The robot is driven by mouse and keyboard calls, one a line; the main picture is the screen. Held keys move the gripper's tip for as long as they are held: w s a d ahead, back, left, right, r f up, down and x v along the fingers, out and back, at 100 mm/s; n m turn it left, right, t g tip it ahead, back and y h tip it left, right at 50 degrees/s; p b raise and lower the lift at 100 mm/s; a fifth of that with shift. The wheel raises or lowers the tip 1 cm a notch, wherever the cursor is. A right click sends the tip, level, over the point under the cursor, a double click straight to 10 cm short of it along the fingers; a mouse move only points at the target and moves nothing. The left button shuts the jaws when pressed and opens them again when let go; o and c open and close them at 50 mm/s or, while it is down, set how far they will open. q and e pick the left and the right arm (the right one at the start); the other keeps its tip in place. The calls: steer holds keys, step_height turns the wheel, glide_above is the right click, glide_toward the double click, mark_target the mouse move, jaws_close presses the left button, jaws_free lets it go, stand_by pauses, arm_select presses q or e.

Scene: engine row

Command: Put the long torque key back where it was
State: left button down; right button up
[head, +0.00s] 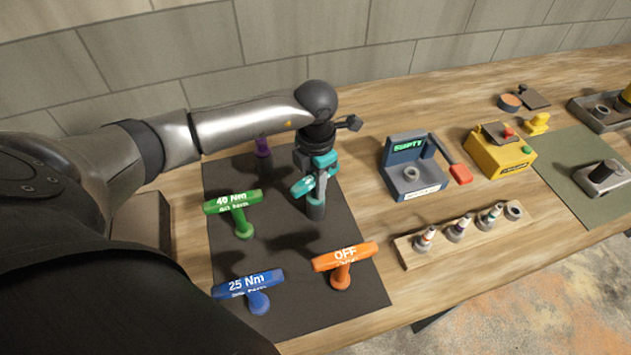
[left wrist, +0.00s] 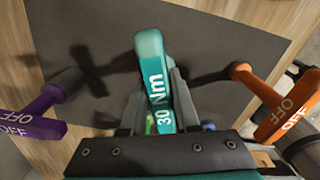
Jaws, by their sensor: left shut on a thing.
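The teal torque key (head: 302,187), marked 30 Nm, is held by my left gripper (head: 315,182) over the dark mat. In the left wrist view the teal key (left wrist: 153,75) stands between the two fingers of the gripper (left wrist: 158,110), which are shut on it. A dark cylinder shows just below the gripper in the head view; whether the key's lower end touches it I cannot tell. Other T-shaped keys stand on the mat: green 40 Nm (head: 233,202), blue 25 Nm (head: 248,285), orange OFF (head: 345,257) and purple (head: 263,148). My right gripper is not in view.
The dark mat (head: 300,312) lies on a wooden bench. Right of it are a grey-blue tester (head: 408,180) with a green-lit display, a wooden rack (head: 413,258) with several plugs, and a yellow box (head: 496,157). A block wall stands behind.

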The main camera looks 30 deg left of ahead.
arm_select(q)
steer(key=shift+f, duration=0.1)
steer(key=c, duration=0.7)
jaws_free()
steer(key=shift+o, duration=0.2)
step_height(320, 180, up, 12)
steer(key=shift+r+b, duration=0.2)
steer(key=shift+b, duration=0.25)
steer(key=shift+f, duration=0.1)
